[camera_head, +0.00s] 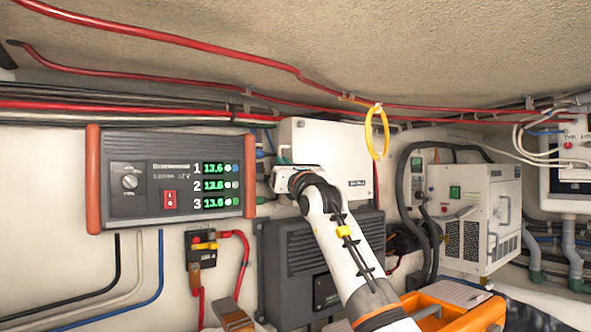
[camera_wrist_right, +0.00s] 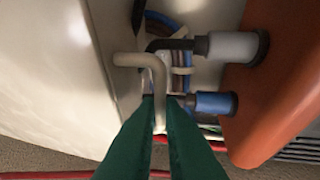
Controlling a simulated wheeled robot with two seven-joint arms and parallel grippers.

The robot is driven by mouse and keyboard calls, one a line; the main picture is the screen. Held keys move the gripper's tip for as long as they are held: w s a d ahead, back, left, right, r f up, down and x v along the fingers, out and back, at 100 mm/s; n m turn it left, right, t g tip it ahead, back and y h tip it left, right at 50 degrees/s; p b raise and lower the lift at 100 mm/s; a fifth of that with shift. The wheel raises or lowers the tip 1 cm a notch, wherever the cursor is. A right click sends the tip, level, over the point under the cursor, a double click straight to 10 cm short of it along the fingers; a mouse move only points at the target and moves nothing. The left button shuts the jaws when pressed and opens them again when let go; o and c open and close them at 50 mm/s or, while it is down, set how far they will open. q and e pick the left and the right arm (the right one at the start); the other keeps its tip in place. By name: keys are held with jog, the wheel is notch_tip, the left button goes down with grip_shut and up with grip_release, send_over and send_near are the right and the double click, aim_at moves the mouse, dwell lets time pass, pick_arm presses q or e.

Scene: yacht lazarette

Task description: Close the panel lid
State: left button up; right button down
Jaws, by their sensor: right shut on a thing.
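The white panel lid (camera_head: 330,150) is in the middle of the head view, on the wall box right of the charger. Its broad pale surface fills the left of the right wrist view (camera_wrist_right: 55,70). My right gripper (camera_head: 282,160) is at the lid's left edge. Its green fingers (camera_wrist_right: 160,102) are shut on a beige bent handle (camera_wrist_right: 138,60) beside the lid. The gripper and forearm hide the lid's lower left corner. I cannot tell how wide any gap behind the lid is. My left gripper is not in view.
A charger (camera_head: 165,180) with orange ends and green digits is close on the left. Blue and grey cable plugs (camera_wrist_right: 215,103) are near my fingers. A dark finned unit (camera_head: 295,265) is below, and a yellow ring (camera_head: 377,133) hangs at the lid's right.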

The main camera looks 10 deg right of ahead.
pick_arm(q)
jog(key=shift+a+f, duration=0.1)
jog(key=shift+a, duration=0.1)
pick_arm(e)
jog(key=shift+s+a+r, duration=0.15)
jog(key=shift+a+r, duration=0.35)
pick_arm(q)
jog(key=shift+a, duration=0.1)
pick_arm(e)
jog(key=shift+r, duration=0.1)
jog(key=c, duration=1.8)
grip_release()
jog(key=shift+w+a, duration=0.2)
jog(key=shift+w, duration=0.05)
jog(key=shift+o, duration=1.3)
jog(key=shift+w+a+f, duration=0.25)
jog(key=shift+w+a, duration=0.05)
jog(key=shift+a, duration=0.05)
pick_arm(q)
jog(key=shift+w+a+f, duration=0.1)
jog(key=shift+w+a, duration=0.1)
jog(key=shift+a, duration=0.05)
pick_arm(e)
jog(key=shift+w+f, duration=0.1)
jog(key=shift+f, duration=0.05)
jog(key=shift+f, duration=0.1)
